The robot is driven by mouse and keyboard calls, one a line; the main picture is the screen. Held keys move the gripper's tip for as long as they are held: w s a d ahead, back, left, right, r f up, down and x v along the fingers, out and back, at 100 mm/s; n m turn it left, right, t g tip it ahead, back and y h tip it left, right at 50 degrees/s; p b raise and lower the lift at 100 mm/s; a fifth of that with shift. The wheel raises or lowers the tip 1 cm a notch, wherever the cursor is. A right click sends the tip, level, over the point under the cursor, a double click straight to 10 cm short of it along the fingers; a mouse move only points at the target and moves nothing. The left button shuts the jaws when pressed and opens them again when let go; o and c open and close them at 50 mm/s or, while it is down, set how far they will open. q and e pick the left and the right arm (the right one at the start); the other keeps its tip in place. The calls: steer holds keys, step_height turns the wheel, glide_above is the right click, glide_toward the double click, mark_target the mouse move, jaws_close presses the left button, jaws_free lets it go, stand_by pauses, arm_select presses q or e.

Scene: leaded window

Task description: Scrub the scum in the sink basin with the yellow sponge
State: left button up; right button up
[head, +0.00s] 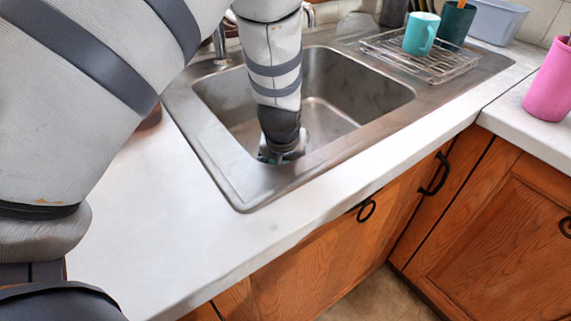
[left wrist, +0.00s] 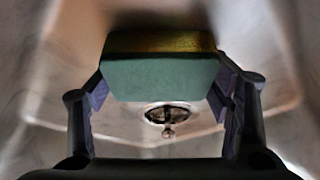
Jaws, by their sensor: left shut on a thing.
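The metal sink basin (head: 335,97) is set in the counter in the middle of the head view. My left arm reaches down into it, and my left gripper (head: 282,155) is low inside the basin near its front wall. In the left wrist view my left gripper (left wrist: 163,105) is shut on the sponge (left wrist: 160,75), which has a green face and a yellow layer above it. The drain (left wrist: 170,114) shows beyond the sponge. My arm hides the sponge in the head view. I cannot make out scum clearly in either view. My right gripper is not in view.
A wire rack (head: 440,65) with a turquoise mug (head: 421,34) and a dark teal cup (head: 455,24) stands right of the basin. A pink cup (head: 550,85) is on the right counter. The front left counter (head: 150,220) is clear. The faucet (head: 220,45) is behind my arm.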

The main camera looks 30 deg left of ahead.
arm_select(q)
steer(key=shift+w+a+f, duration=0.15)
steer(key=shift+w+a, duration=0.05)
steer(key=shift+a, duration=0.25)
steer(key=shift+s+d, duration=0.25)
steer(key=shift+d, duration=0.25)
steer(key=shift+s+d, duration=0.2)
steer(key=shift+d, duration=0.25)
steer(key=shift+w+a, duration=0.2)
steer(key=shift+a, duration=0.3)
steer(key=shift+w+a, duration=0.2)
steer(key=shift+a, duration=0.25)
steer(key=shift+s+d+r, duration=0.1)
steer(key=shift+s+d, duration=0.1)
steer(key=shift+d, duration=0.3)
steer(key=shift+s+d+r, duration=0.1)
steer(key=shift+s+d, duration=0.05)
steer(key=shift+d, duration=0.3)
steer(key=shift+w+a+r, duration=0.2)
steer(key=shift+w+a, duration=0.05)
steer(key=shift+a, duration=0.2)
steer(key=shift+r, duration=4.25)
